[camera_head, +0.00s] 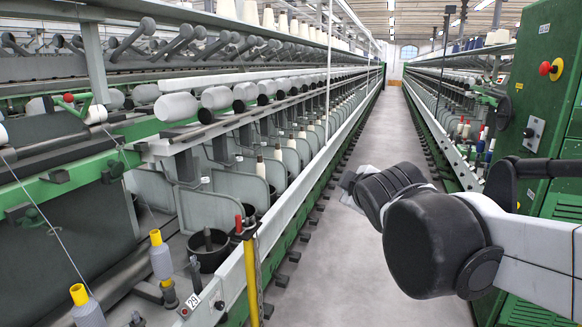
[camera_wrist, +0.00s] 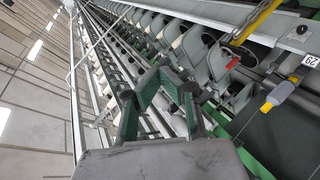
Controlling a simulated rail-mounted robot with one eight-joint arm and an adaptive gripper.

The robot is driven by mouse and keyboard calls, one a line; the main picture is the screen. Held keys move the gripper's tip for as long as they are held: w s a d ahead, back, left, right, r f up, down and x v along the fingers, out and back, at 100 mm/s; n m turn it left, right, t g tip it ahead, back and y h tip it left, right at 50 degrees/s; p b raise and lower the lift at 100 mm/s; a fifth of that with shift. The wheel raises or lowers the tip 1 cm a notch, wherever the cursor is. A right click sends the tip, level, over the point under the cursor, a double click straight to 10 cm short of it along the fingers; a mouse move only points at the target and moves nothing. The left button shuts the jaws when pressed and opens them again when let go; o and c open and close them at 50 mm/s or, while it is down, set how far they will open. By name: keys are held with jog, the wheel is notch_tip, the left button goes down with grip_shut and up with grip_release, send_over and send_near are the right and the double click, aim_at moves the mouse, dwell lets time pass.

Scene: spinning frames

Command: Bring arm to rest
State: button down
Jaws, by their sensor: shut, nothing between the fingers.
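My gripper (camera_wrist: 160,77) shows in the wrist view, its dark fingers drawn together at the tips with nothing between them. In the head view my arm reaches in from the right edge, with its dark rounded wrist over the aisle. The gripper end (camera_head: 350,183) points away and to the left there, small and partly hidden behind the wrist. It is in the air, and I see it touching nothing.
A long spinning frame (camera_head: 262,262) with bobbins and a yellow post (camera_head: 251,275) lines the left. Another frame (camera_head: 440,133) and a green cabinet (camera_head: 540,95) with a red button stand right. The grey aisle floor (camera_head: 372,135) between them is clear.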

jog(key=s+d+f+m+g, duration=0.3)
jog(key=s+f+m, duration=0.3)
jog(key=s, duration=0.5)
jog(key=s+d+f+m+g, duration=0.3)
jog(key=s+f+m, duration=0.3)
jog(key=s+f, duration=0.4)
jog(key=s+d, duration=0.1)
jog(key=s, duration=0.1)
jog(key=shift+s+d+f, duration=0.15)
jog(key=shift+s+d, duration=0.05)
jog(key=shift+s, duration=0.1)
